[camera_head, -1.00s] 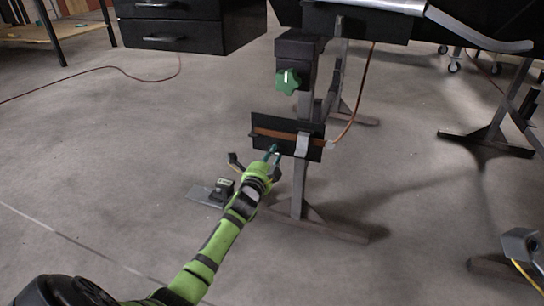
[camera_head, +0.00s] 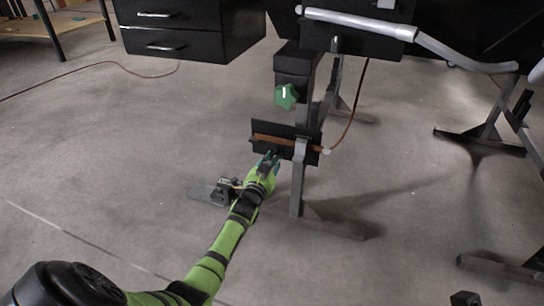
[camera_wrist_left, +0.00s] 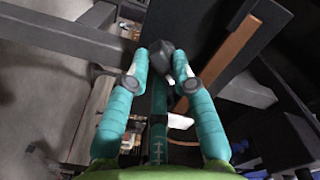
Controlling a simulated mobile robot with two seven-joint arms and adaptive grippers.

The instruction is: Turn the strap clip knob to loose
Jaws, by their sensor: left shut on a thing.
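A black plate (camera_head: 268,143) with a brown strap (camera_head: 275,140) across it hangs on a grey stand. A grey clip (camera_head: 301,150) crosses the strap near the plate's right end. My left gripper (camera_head: 271,159) is at the plate's lower left edge. In the left wrist view, its two teal fingers (camera_wrist_left: 160,66) are shut on a small dark knob (camera_wrist_left: 163,50), beside the strap (camera_wrist_left: 225,55). The fingers partly hide the knob, and I cannot read its setting. My right gripper is not in view.
A green star-shaped knob (camera_head: 286,96) with a white mark sits above the plate on the stand. A long grey tube (camera_head: 425,41) runs above on the right. A low metal fixture (camera_head: 218,191) stands on the floor behind my forearm. Open floor lies to the left.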

